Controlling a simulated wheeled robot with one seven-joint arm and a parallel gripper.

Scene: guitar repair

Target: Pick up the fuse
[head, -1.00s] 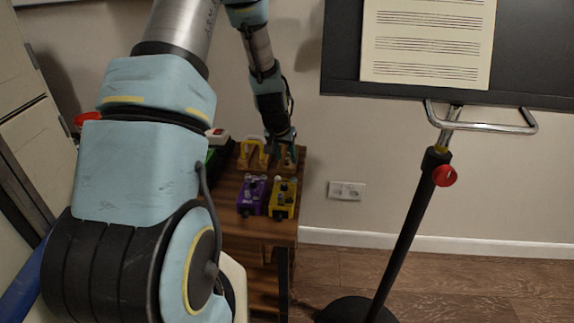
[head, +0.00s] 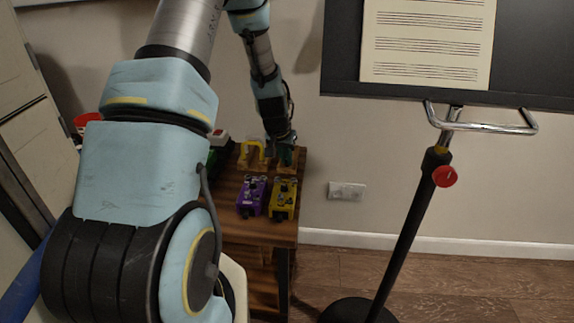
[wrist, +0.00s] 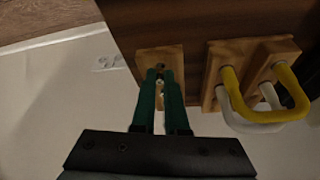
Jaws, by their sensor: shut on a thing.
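My gripper (wrist: 163,80) has green fingers, close together, shut on a small pale and brass-coloured piece (wrist: 160,88), which seems to be the fuse. Only a narrow strip of it shows between the fingers. The fingertips are at a small wooden block (wrist: 172,53) with a dark hole, near the table edge. I cannot tell whether the fuse still touches the block. In the head view my gripper (head: 282,152) is over the back right of the wooden table (head: 232,222), and the fuse is not distinguishable there.
A wooden holder (wrist: 216,58) with yellow (wrist: 290,86) and white handles stands beside the small block. A purple pedal (head: 251,197) and a yellow pedal (head: 284,199) are in front on the table. A music stand (head: 408,215) stands right, and a wall is close behind.

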